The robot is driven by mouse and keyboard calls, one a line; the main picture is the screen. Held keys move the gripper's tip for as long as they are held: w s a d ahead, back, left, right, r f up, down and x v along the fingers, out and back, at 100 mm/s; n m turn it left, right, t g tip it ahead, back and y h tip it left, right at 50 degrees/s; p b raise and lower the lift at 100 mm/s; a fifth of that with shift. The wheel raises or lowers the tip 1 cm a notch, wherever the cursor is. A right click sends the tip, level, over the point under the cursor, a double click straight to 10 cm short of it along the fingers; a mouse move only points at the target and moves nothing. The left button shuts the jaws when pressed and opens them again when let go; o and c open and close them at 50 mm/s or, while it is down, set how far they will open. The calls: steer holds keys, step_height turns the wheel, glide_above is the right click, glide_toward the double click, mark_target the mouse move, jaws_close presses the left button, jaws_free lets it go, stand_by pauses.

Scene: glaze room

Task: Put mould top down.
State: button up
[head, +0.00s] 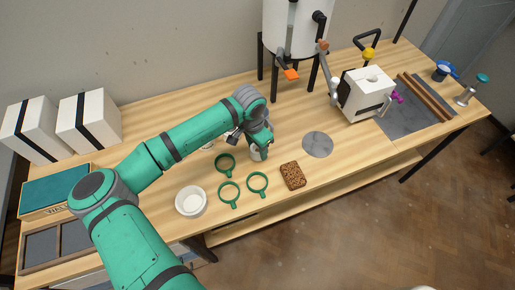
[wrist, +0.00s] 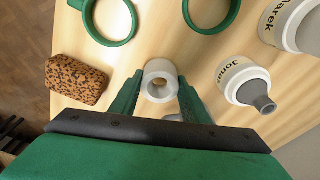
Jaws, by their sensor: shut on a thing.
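My gripper (wrist: 158,88) is shut on a short white hollow cylinder (wrist: 160,70), with one green finger on each side of it. Its round hole faces the wrist camera. It may be the mould top; I cannot tell for sure. In the head view my gripper (head: 257,151) is low over the middle of the table, and the held piece is mostly hidden. I cannot tell whether it touches the table. A white block mould (head: 362,96) with a black strap and a round hole in its top stands at the right.
Green handled rings (head: 229,192) and a brown speckled sponge (head: 293,176) lie near the front edge. A white bowl (head: 191,201) is at left. A bottle marked Jonas (wrist: 240,80) stands close right in the wrist view. A grey disc (head: 318,144) lies bare on the table (head: 215,100).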

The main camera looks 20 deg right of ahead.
steer(key=shift+f, duration=0.3)
steer(key=shift+f, duration=0.15)
steer(key=o, duration=1.1)
steer(key=r, duration=0.4)
steer(key=a+r, duration=0.1)
steer(key=r, duration=0.7)
steer(key=shift+s+a+r, duration=0.15)
steer(key=shift+s, duration=0.15)
